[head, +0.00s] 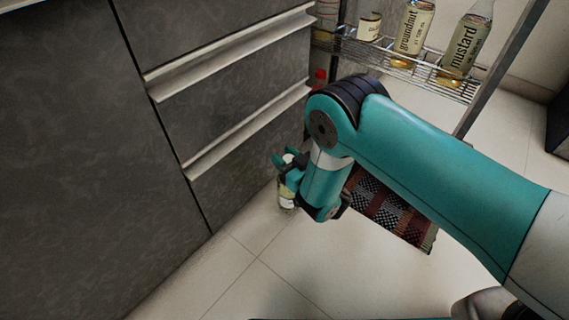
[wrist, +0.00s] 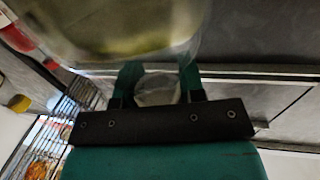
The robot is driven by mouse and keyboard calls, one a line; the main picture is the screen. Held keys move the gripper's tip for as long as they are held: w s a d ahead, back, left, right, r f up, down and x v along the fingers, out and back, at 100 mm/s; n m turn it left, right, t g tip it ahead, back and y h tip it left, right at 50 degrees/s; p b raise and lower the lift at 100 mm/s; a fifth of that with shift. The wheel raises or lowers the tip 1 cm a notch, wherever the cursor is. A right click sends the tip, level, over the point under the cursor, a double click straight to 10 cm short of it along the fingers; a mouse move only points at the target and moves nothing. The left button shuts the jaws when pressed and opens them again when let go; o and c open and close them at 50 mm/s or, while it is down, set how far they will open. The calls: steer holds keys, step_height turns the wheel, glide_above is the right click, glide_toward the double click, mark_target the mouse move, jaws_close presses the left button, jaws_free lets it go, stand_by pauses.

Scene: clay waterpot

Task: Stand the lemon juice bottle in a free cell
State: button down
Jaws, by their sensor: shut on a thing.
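My gripper (head: 285,164) is shut on a clear bottle with pale yellow-green contents (head: 287,197), which I take as the lemon juice bottle. It is held near its pale cap, in front of the grey drawers and left of the rack. Its label cannot be read. In the wrist view the bottle (wrist: 125,35) fills the top, blurred, with its cap between the two teal fingers (wrist: 158,82). The wire rack (head: 430,72) stands at the upper right in the head view, partly hidden by my arm. Its cells are too unclear to tell which are free.
On the rack stand a groundnut bottle (head: 413,30), a mustard bottle (head: 468,42) and a short labelled container (head: 369,25). A red-topped item (head: 319,78) shows below, by the drawers. Grey drawers (head: 235,95) border the left. A woven mat (head: 400,215) is behind my arm; tiled floor (head: 250,280) is clear in front.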

steer(key=shift+f, duration=0.45)
steer(key=shift+f, duration=0.2)
steer(key=c, duration=0.7)
jaws_free()
steer(key=shift+f, duration=0.1)
